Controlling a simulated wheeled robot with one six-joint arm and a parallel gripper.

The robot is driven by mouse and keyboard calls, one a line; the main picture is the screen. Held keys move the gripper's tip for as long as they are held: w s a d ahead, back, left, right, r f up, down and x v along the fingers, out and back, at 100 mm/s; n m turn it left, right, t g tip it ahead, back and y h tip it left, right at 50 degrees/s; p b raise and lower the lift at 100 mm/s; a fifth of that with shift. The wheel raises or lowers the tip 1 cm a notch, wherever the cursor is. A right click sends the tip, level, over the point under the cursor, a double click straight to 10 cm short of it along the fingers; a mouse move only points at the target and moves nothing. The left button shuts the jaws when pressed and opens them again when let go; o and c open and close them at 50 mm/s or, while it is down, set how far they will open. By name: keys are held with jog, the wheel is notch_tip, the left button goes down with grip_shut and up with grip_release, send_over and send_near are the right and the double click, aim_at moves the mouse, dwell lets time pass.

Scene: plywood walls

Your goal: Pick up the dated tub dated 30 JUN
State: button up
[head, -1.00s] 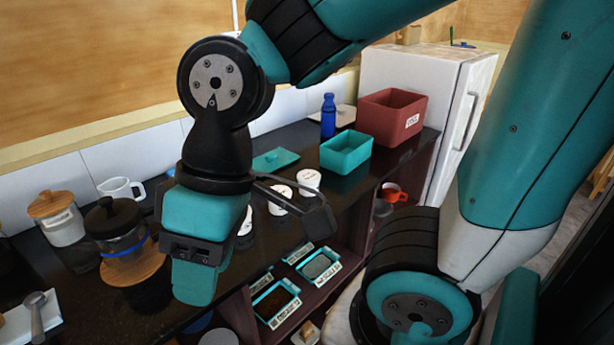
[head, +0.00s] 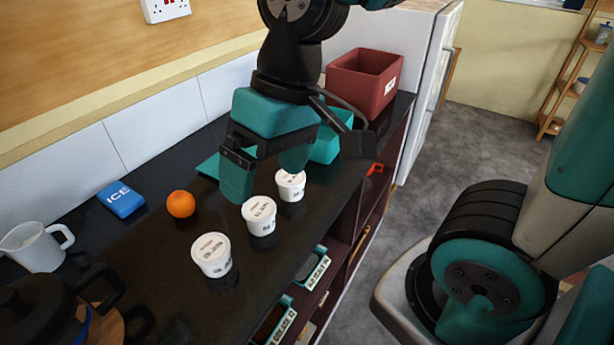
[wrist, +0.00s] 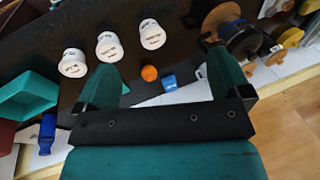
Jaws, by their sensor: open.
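Three white lidded tubs stand upright in a row on the dark counter: the near tub (head: 212,256), the middle tub (head: 259,216) and the far tub (head: 290,186). The wrist view shows the near tub (wrist: 151,34), middle tub (wrist: 109,46) and far tub (wrist: 73,63) too. Their lids carry dark print too small to read, so I cannot tell which is dated 30 JUN. My gripper (head: 266,172) is open and empty, above the counter by the middle and far tubs. In the wrist view my gripper (wrist: 162,76) has its fingers wide apart.
An orange (head: 181,204) and a blue ICE pack (head: 121,199) lie behind the tubs. A teal bin (head: 327,146) and red bin (head: 364,82) stand farther along. Labelled shelf trays (head: 314,268) sit below the counter edge.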

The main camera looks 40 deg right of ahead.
jog(key=w+d+f+m+h+b, duration=0.1)
jog(key=w+d+f+m, duration=0.1)
jog(key=w+d+m, duration=0.3)
jog(key=w+d+f+m+h+b, duration=0.1)
jog(key=w+f+m, duration=0.15)
jog(key=w, duration=0.35)
jog(key=m+h+b, duration=0.1)
jog(key=m+b, duration=0.2)
jog(key=m, duration=0.9)
send_over(291, 185)
jog(key=w+d, duration=0.2)
notch_tip(291, 185, down, 4)
jog(key=f, duration=0.3)
jog(key=f+p, duration=0.1)
jog(key=f, duration=0.3)
jog(key=f+p, duration=0.1)
jog(key=f, duration=0.2)
jog(key=shift+w+d+f, duration=0.25)
jog(key=shift+w+f, duration=0.05)
jog(key=shift+a+f+p, duration=0.15)
jog(key=shift+f+p, duration=0.9)
jog(key=shift+f, duration=2.15)
jog(key=shift+c, duration=0.2)
jog(key=c, duration=0.9)
jog(key=shift+r, duration=0.1)
